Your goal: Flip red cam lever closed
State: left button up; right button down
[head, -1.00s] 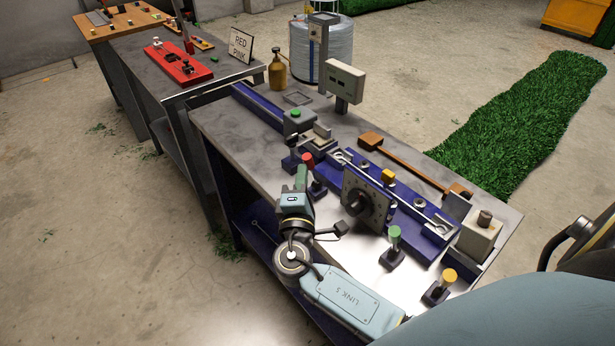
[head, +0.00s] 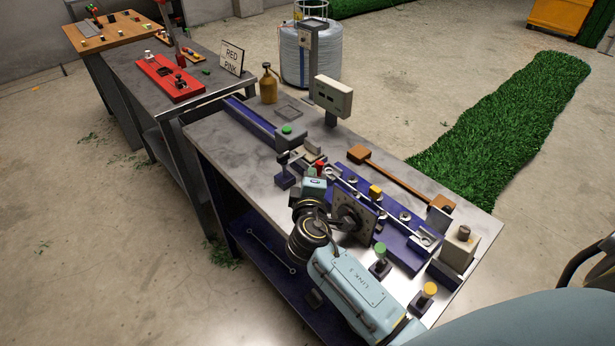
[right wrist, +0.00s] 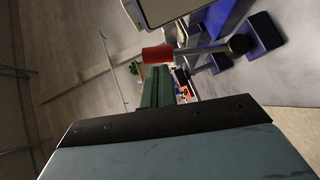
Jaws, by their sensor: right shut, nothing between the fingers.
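The cam lever has a red handle (head: 319,166), which shows just beyond my right gripper (head: 313,182) at the middle of the bench. In the right wrist view the red handle (right wrist: 157,54) sits on a rod that runs to a dark round end (right wrist: 240,44). The green fingers of my right gripper (right wrist: 156,84) are shut and empty, with their tips very close to the red handle; I cannot tell whether they touch. My gripper hides the lever's base in the head view. My left gripper is not in view.
A dial plate (head: 350,217) on the blue fixture stands close right of my right gripper. A green-topped post (head: 380,250) and a yellow-topped post (head: 428,290) stand near the front edge. A display box (head: 333,95) stands behind.

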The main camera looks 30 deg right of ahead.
jog(key=shift+d, duration=0.2)
dwell(0.4)
jog(key=w+a+r+v, duration=0.1)
jog(key=a+v, duration=0.1)
jog(key=v, duration=1)
jog(key=shift+a+r+b, duration=0.15)
jog(key=shift+r+b, duration=0.2)
jog(key=shift+b, duration=0.05)
jog(key=shift+s, duration=0.15)
